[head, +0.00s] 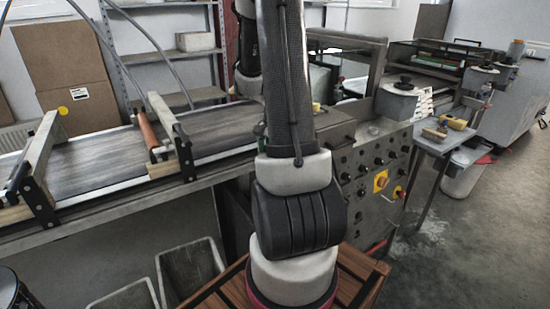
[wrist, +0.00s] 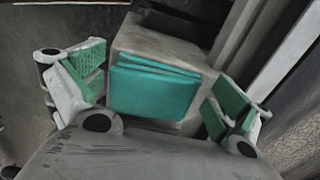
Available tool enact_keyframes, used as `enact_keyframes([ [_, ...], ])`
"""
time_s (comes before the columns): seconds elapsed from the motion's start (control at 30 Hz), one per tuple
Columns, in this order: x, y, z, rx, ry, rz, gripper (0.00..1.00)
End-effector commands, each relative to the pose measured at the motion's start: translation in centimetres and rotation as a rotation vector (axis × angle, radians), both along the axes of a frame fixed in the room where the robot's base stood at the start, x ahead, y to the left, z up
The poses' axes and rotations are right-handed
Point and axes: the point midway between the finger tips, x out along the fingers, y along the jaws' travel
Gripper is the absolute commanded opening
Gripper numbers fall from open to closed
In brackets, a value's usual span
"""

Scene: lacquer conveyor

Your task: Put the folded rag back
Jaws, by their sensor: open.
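The folded rag (wrist: 155,90) is teal, with several stacked layers showing at its upper edge. In the wrist view it lies against a pale grey block (wrist: 150,43), near the middle of the picture. My gripper (wrist: 157,84) is open, with one green-padded finger to the left of the rag and the other to its right. Gaps show between the rag and both fingers, so it is not gripped. In the head view my arm covers the middle, and neither the gripper tips nor the rag can be made out there.
A conveyor belt (head: 90,168) with cross frames runs along the left. A control panel (head: 372,185) with knobs stands right of my arm. A small side table (head: 436,146) holds a yellow item (head: 454,123). Grey bins (head: 190,270) stand below the conveyor. Floor at right is mostly clear.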

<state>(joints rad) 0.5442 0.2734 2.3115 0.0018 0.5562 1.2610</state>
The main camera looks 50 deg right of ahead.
Motion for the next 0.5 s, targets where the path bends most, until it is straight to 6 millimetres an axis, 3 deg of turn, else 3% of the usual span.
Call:
enact_keyframes([
  [0.5, 0.1, 0.0, 9.9, -0.002, -0.004, 0.0, 1.0],
])
